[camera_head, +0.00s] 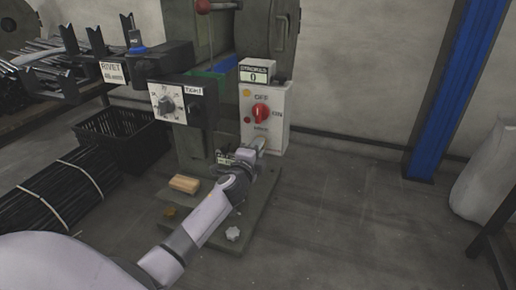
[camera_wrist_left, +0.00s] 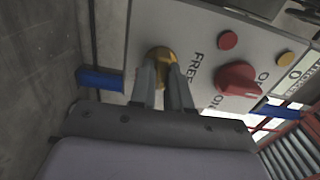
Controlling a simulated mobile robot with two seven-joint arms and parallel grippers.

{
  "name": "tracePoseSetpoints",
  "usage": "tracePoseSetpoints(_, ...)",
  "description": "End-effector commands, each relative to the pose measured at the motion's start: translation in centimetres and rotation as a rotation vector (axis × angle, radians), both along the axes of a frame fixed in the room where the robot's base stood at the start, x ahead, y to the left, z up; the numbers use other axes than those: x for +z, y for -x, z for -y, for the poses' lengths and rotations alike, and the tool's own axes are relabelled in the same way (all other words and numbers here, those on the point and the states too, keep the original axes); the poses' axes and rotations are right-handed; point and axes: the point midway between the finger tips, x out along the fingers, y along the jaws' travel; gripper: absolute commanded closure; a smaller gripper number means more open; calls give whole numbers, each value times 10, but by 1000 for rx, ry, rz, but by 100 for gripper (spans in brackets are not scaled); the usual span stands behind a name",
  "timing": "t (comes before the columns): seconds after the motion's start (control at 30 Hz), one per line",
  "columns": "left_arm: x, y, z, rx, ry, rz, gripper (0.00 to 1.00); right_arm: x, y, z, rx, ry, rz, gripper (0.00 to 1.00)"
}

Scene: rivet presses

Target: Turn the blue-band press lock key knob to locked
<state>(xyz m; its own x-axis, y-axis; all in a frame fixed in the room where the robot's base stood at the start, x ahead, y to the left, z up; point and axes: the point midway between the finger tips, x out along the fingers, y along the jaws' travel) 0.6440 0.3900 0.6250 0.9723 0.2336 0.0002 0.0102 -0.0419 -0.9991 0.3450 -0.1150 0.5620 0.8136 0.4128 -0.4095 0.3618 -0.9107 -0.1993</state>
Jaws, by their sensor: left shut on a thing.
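The white control panel (camera_head: 277,110) of the press carries a red rotary switch (camera_head: 261,112) marked OFF and ON. In the left wrist view a brass-yellow key knob (camera_wrist_left: 158,53) sits on the panel near the word FREE. My left gripper (camera_wrist_left: 167,75) is shut on the key knob, one finger to each side. In the head view this gripper (camera_head: 257,147) reaches the lower part of the panel, and the knob is mostly hidden there. The knob's exact angle is hard to read. My right gripper is not in view.
The red switch (camera_wrist_left: 237,80) is close beside the fingers in the wrist view. A dial box (camera_head: 184,101) stands left of the panel. A wooden block (camera_head: 184,184) lies on the press base. A black crate (camera_head: 120,137) is at left. The floor right of the press is clear.

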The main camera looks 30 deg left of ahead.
Motion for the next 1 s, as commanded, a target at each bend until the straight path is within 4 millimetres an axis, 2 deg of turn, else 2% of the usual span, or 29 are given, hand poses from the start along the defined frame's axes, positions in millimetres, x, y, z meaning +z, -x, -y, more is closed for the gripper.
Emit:
tracePoseSetpoints(0.67, -1, 0, 0, 0, -61, -17, 100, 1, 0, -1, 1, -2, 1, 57)
tracePoseSetpoints(0.7, -1, 0, 0, 0, -61, -17, 73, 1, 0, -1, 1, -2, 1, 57)
tracePoseSetpoints(0.77, -1, 0, 0, 0, -60, -16, 57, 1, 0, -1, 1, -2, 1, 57)
tracePoseSetpoints(1.0, -1, 0, 0, 0, -58, -15, 57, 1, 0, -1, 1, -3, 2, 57)
